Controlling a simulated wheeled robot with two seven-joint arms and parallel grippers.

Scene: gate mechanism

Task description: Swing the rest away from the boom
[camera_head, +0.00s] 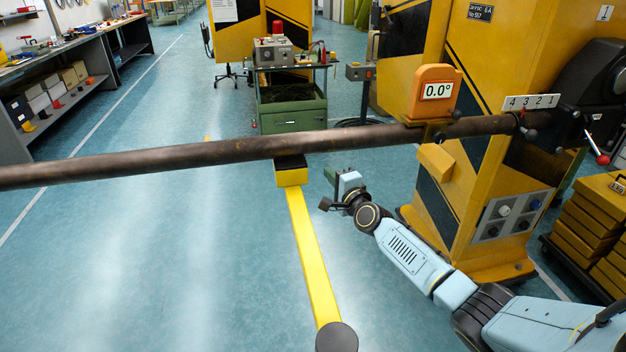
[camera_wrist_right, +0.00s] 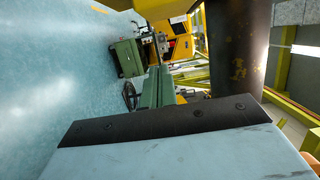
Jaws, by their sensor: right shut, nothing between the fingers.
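The boom (camera_head: 250,149) is a long, rusty brown pipe lying almost level across the head view. The rest is a yellow arm (camera_head: 312,255) running from a dark round post top (camera_head: 337,337) to a block with a black pad (camera_head: 290,166) directly below the boom. Whether pad and boom touch I cannot tell. My right gripper (camera_head: 338,187) is just right of the rest's padded end, below the boom and apart from the rest. It is shut and empty; its fingers (camera_wrist_right: 158,88) also show in the right wrist view, beside the dark boom (camera_wrist_right: 236,45). My left gripper is out of view.
A yellow and black gate cabinet (camera_head: 480,150) stands at the right, carrying an orange "0.0°" display (camera_head: 436,92) and a red-tipped lever (camera_head: 602,159). A green cart (camera_head: 292,115) stands beyond the boom. The floor left of the rest is clear.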

